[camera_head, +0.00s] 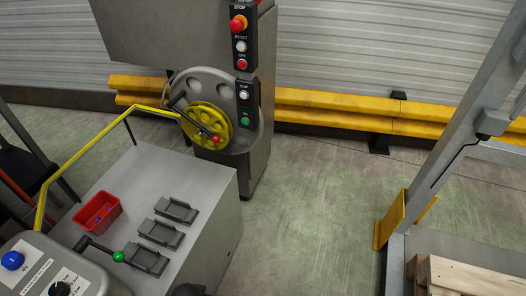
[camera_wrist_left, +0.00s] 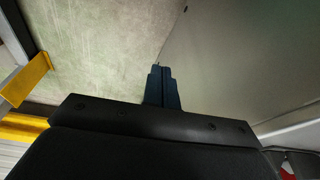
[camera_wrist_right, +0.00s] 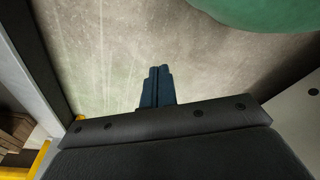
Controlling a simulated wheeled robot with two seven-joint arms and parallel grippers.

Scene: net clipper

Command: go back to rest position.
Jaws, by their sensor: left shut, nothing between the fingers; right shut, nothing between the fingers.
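My left gripper (camera_wrist_left: 161,72) shows in the left wrist view with its two dark fingers shut together and nothing between them. Greenish floor and a plain grey surface lie beyond it. My right gripper (camera_wrist_right: 157,72) shows in the right wrist view, also shut and empty, over bare floor. A large green rounded shape (camera_wrist_right: 265,10) is close at the top of that view. Neither gripper can be made out clearly in the head view; a dark shape at its bottom edge is too cut off to tell.
A grey bench (camera_head: 205,215) carries a red bin (camera_head: 97,213), several dark grey holders (camera_head: 161,233) and a green-knobbed lever (camera_head: 118,256). Behind it stands a machine with a yellow wheel (camera_head: 207,125) and buttons. A yellow barrier (camera_head: 330,106) and wooden pallet (camera_head: 460,277) flank open floor (camera_head: 320,200).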

